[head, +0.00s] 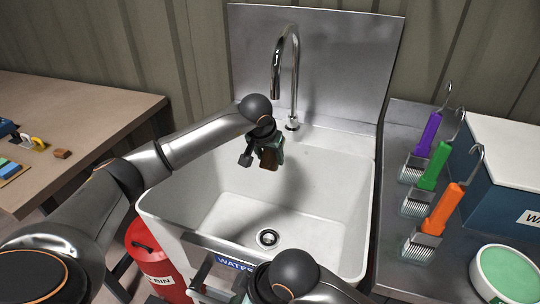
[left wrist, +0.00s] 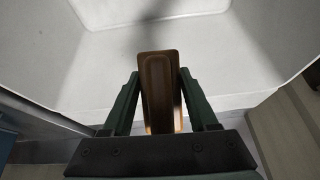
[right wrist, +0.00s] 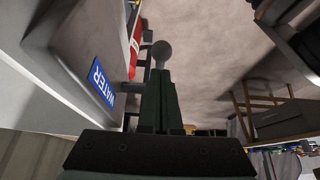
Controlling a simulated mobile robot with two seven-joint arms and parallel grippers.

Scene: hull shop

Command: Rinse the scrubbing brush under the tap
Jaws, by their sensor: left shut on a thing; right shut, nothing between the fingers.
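My left gripper (head: 265,152) is shut on a brown scrubbing brush (left wrist: 158,95) above the white sink basin. In the head view the brush (head: 268,161) is mostly hidden by the fingers; its bristles do not show. The chrome tap (head: 294,80) arches over the basin, its spout above the brush. No water stream shows. My right gripper (right wrist: 160,100) is shut and empty at the sink's front, near a blue WATER label (right wrist: 102,82). A grey ball knob (right wrist: 162,50) shows just beyond its fingertips; I cannot tell whether they touch.
The sink (head: 325,225) has high walls and a drain. On the right counter (head: 400,265) lie brushes with purple, green and orange handles, near a green-filled bowl (head: 507,275) and a blue box (head: 490,165). A red bin (head: 155,262) stands left, beside a wooden table (head: 85,110).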

